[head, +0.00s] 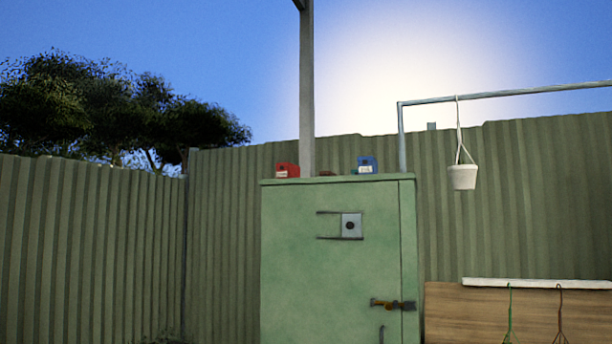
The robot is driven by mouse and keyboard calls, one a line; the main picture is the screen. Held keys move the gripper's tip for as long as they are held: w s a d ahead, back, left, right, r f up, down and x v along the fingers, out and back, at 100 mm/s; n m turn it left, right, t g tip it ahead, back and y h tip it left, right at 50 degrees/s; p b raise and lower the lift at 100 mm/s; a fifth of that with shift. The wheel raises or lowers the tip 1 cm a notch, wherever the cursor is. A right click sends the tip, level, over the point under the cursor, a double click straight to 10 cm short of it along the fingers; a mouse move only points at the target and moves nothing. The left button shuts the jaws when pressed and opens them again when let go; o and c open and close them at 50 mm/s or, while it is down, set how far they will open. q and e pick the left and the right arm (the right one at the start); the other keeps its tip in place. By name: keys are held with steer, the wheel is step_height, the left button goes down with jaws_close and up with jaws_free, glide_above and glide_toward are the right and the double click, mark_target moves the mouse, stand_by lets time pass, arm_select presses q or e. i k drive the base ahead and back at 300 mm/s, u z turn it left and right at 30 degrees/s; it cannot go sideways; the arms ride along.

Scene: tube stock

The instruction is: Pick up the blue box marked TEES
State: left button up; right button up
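A small blue box (367,165) with a white label sits on top of the green cabinet (300,230), towards the right of its top. The lettering on the label is too small to read. A red box (287,170) with a white label sits on the same top at the left. Small dark and greenish items (328,173) lie low between the two boxes. Neither of my grippers shows in the head view.
A grey post (307,90) rises at the cabinet's top. A white bucket (463,177) hangs from a metal rail (500,93) to the right. A wooden board (450,310) with hangers stands lower right. Corrugated fencing (90,240) closes off the back and left.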

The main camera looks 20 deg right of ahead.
mark_target(367, 166)
steer(key=z, duration=0.2)
steer(key=i, duration=1.05)
steer(key=z, duration=0.6)
